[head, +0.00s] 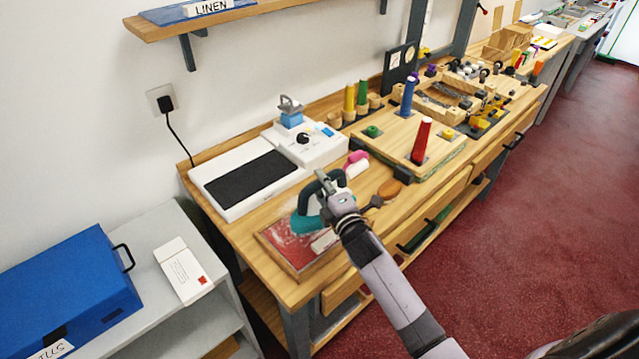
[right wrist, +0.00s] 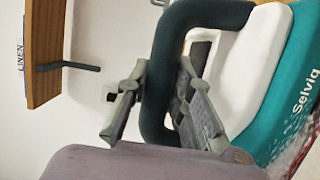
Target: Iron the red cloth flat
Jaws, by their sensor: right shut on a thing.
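The iron (head: 305,223) has a teal body and a dark handle and is at the left end of the wooden bench. My right gripper (head: 326,184) is shut on its handle. In the right wrist view the gripper (right wrist: 160,100) has a finger on either side of the dark handle (right wrist: 158,65), with the iron's white and teal body (right wrist: 285,95) at the right. The red cloth (head: 283,243) lies on a wood-edged board, with pale marks across it. The iron is over its back part and hides some of it; I cannot tell if they touch. My left gripper is not in view.
A white station with a black pad (head: 250,185) stands behind the board. A pink and white roll (head: 356,163) and a wooden brush (head: 388,190) lie close to the right. A blue case (head: 70,290) is on the left shelf.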

